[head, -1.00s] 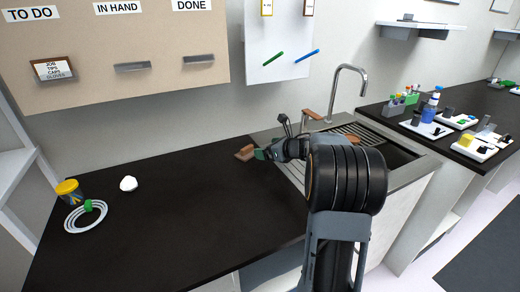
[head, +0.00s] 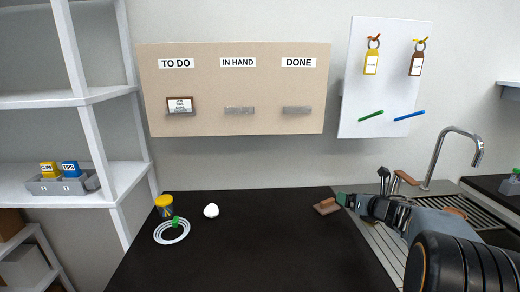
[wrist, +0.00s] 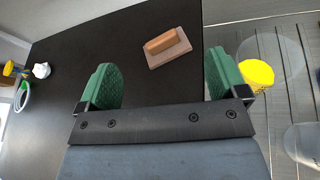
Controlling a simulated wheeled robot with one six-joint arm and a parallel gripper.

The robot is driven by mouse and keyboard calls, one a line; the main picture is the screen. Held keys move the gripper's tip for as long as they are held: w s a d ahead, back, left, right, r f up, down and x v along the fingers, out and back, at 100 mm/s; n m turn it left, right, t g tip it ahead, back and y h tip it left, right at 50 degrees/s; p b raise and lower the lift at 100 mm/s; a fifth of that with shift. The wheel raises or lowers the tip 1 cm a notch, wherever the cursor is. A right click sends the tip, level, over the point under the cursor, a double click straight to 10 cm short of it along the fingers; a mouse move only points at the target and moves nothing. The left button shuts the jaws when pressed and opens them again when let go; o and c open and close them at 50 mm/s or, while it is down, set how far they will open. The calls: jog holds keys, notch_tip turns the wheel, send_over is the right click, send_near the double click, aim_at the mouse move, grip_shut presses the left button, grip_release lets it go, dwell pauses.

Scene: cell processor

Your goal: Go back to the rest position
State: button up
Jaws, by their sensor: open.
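My gripper (head: 342,200) is at the right end of the black counter, near the sink, on my outstretched arm. In the wrist view my gripper (wrist: 163,80) shows two green pads standing wide apart with nothing between them. A brown block with a raised handle (head: 326,206) lies on the counter just left of the gripper. It also shows in the wrist view (wrist: 168,47), beyond the pads and apart from them.
A sink (head: 385,245) with a tap (head: 455,150) lies at the right. The counter's middle is clear. Shelves (head: 90,97) stand at left.

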jog(key=s+a+r+m+h+p, duration=0.35)
jog(key=s+r+m+h, duration=0.3)
jog(key=m, duration=1.05)
jog(key=s+a+f+m+g+y+p, duration=0.1)
jog(key=s+a+f+m+g+y, duration=0.1)
jog(key=s+a+m+g, duration=0.3)
jog(key=s+a+f+m+g+y+p, duration=0.1)
jog(key=s+a+f+m+g, duration=0.3)
jog(key=s+a+m, duration=0.5)
jog(key=s+m+g+p, duration=0.1)
jog(key=s+m, duration=0.4)
jog(key=s, duration=0.1)
jog(key=shift+a+y, duration=0.35)
jog(key=shift+a, duration=0.05)
